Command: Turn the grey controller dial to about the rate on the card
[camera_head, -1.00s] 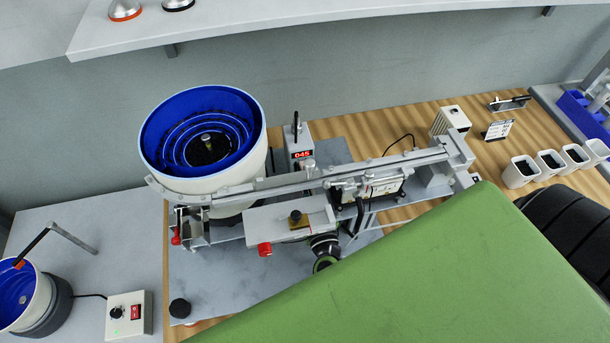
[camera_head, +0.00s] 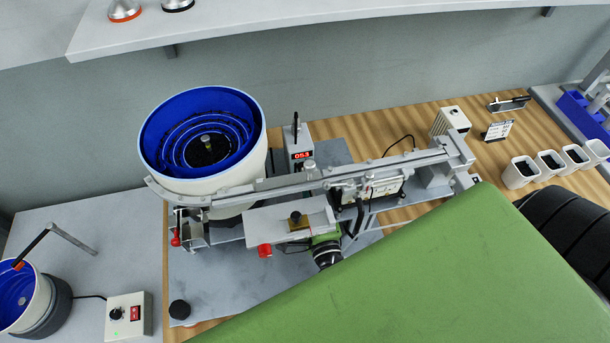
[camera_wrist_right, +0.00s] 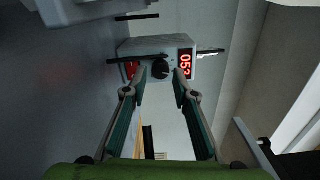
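The grey controller (camera_head: 299,147) stands behind the feeder track in the head view, and its red display (camera_head: 301,155) reads 053. In the right wrist view the controller (camera_wrist_right: 140,46) appears turned sideways, with its black dial (camera_wrist_right: 161,69) and the lit display (camera_wrist_right: 185,64). My right gripper (camera_wrist_right: 160,84) is open. Its fingertips are on either side of the dial, with gaps visible; depth to the dial is hard to judge. The dial is hidden in the head view. A small white card (camera_head: 498,130) stands on the bench; its print is too small to read. My left gripper is not in view.
The blue-lined bowl feeder (camera_head: 203,140) and metal track (camera_head: 330,172) stand in front of the controller. White cups (camera_head: 520,171) stand at the right. A second white control box (camera_head: 128,315) sits at lower left.

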